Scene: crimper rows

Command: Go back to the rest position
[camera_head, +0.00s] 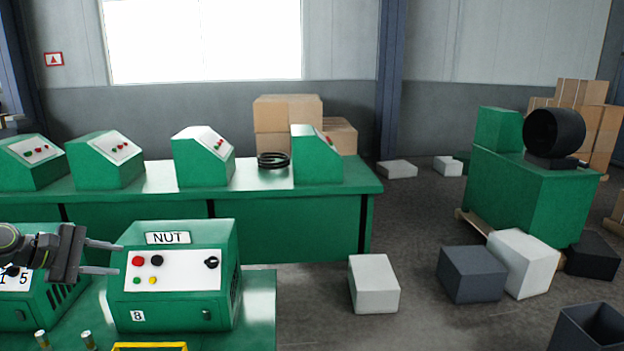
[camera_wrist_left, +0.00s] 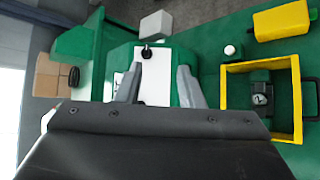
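My left gripper (camera_head: 118,258) comes in from the left, just left of the green crimper marked NUT and 8 (camera_head: 222,258). Its two fingers are spread with nothing between them. In the left wrist view the spread fingers of the left gripper (camera_wrist_left: 158,82) show in front of a green machine with a white panel and a black knob (camera_wrist_left: 146,52). I cannot tell whether the fingers touch the machine. My right gripper is in neither view.
Another green crimper (camera_head: 70,298) stands partly behind my left arm. A yellow-rimmed tray (camera_wrist_left: 261,66) holds a dark object. A rear green bench (camera_head: 360,185) bears several machines and a black coil (camera_head: 273,160). White and grey blocks lie on the floor at right.

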